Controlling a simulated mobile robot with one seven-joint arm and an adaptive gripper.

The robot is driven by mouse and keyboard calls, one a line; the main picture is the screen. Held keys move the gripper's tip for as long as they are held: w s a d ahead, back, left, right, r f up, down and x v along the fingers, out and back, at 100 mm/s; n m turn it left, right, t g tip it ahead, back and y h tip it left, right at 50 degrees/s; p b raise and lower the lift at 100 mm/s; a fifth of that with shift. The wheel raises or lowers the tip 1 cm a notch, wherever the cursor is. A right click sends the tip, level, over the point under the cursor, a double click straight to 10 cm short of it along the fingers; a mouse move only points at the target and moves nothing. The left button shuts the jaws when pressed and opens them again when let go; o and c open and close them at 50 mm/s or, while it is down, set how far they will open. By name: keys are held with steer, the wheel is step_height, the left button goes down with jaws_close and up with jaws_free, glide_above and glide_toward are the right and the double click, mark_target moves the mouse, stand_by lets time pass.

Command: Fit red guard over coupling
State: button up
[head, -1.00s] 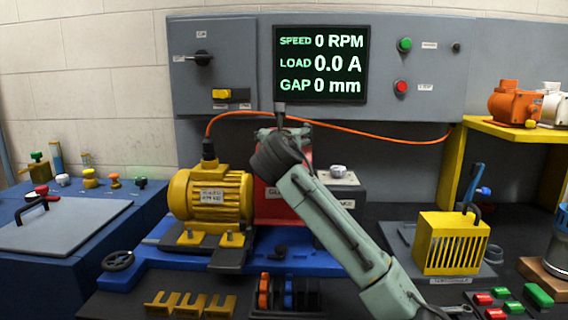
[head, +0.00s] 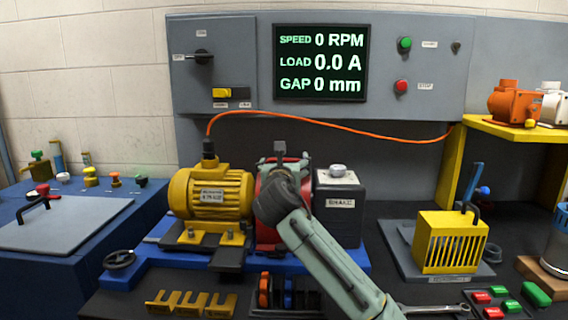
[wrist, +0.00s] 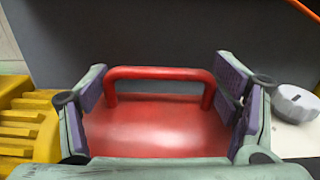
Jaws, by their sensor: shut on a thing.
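The red guard (head: 299,168) sits between the yellow motor (head: 213,197) and the dark brake block (head: 340,205), above the blue base. My arm covers much of its front in the head view. In the wrist view the red guard (wrist: 160,128) shows its curved top and red bar handle. My gripper (wrist: 160,88) has one purple-padded finger on each side of the guard, shut on it. The coupling is hidden; I cannot tell how fully the guard covers it.
A yellow slotted cover (head: 450,240) stands on a grey plate at the right. Yellow forked pieces (head: 190,303) and a rack of discs (head: 288,292) lie in front of the blue base (head: 150,262).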

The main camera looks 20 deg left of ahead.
steer(key=o, duration=1.9)
steer(key=shift+r, duration=0.1)
steer(key=b+v, duration=0.3)
steer(key=v, duration=0.9)
